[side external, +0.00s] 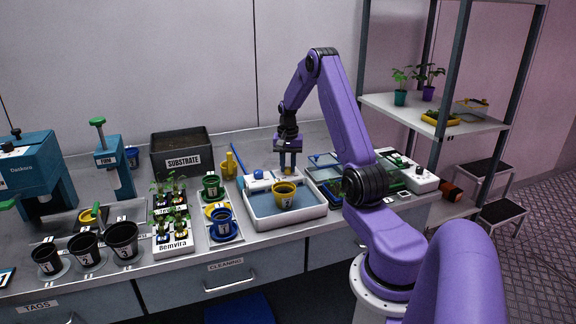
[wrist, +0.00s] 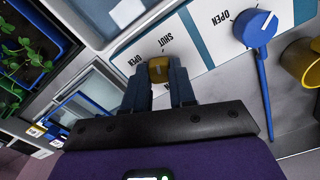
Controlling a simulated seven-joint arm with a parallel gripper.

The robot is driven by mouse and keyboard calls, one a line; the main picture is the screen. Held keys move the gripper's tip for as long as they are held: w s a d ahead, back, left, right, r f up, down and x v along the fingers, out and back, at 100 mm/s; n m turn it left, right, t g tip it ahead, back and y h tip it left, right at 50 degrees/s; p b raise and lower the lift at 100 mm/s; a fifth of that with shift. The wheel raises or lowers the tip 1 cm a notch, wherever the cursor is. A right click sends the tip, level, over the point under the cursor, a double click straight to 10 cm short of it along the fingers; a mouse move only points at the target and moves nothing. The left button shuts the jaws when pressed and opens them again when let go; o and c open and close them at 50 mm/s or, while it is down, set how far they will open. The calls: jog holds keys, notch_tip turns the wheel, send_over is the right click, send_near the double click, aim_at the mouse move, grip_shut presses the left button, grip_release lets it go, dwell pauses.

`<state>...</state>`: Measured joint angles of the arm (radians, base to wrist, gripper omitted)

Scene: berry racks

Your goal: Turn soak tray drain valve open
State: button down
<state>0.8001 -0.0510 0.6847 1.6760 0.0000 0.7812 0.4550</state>
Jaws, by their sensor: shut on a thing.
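The soak tray (side external: 319,220) is a white basin with blue water and a yellow pot (side external: 285,196) in it. A white panel (wrist: 198,43) behind the tray carries two knobs. My gripper (wrist: 160,82), pointing down at the panel in the side view (side external: 288,172), is shut on the yellow knob (wrist: 158,70). SHUT and OPEN labels stand beside this knob; the fingers partly hide it, and I cannot tell its setting. The other knob is blue (wrist: 255,27) with a white pointer line and an OPEN label beside it. I cannot read which knob is the drain valve.
A blue rod (wrist: 264,95) lies beside the blue knob. The substrate bin (side external: 181,153) and potted plants (side external: 170,235) fill the left.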

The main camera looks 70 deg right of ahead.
aim_at(288, 168)
jog(key=n, duration=1.3)
jog(key=shift+n, duration=0.4)
dwell(0.3)
jog(key=c, duration=0.9)
grip_release()
notch_tip(288, 168, up, 18)
jog(key=shift+f, duration=0.25)
